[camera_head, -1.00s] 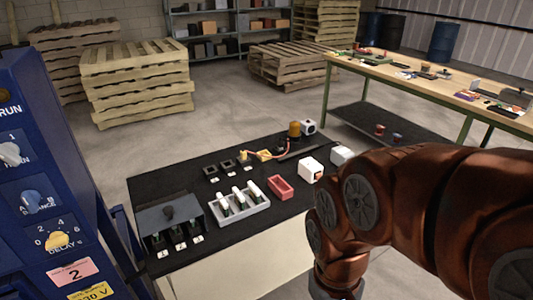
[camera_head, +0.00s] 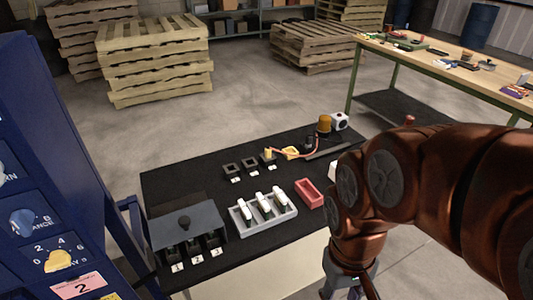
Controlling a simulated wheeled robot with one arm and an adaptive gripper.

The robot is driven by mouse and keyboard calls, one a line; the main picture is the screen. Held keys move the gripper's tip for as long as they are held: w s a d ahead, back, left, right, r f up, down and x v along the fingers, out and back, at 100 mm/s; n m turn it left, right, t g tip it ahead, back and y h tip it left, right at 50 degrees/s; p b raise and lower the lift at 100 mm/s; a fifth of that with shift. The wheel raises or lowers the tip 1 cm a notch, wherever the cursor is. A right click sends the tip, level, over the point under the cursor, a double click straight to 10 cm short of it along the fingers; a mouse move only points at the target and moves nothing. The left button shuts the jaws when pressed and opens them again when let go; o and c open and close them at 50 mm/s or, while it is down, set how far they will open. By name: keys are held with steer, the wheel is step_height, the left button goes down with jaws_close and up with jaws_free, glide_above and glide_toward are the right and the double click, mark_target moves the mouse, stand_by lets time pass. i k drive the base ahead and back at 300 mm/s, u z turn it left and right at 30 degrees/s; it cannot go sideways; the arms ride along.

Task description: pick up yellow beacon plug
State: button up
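The small yellow beacon plug (camera_head: 268,153) is at the end of a thin reddish cable (camera_head: 280,157), at the right end of a row of small black sockets (camera_head: 249,164). I cannot tell whether it sits in a socket. The cable runs right towards an orange-topped beacon (camera_head: 324,124) on a dark base. A second yellow piece (camera_head: 291,152) lies beside the cable. My gripper (camera_head: 350,292) hangs at the bottom edge, right of and nearer than the plug, clear of it. Its fingertips are cut off, so its opening is unclear.
A blue control panel (camera_head: 50,150) stands left. My arm covers the table's right part.

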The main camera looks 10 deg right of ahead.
mark_target(268, 152)
steer(key=z, duration=2.05)
steer(key=i, duration=1.75)
steer(key=u, duration=3.7)
steer(key=i, duration=0.5)
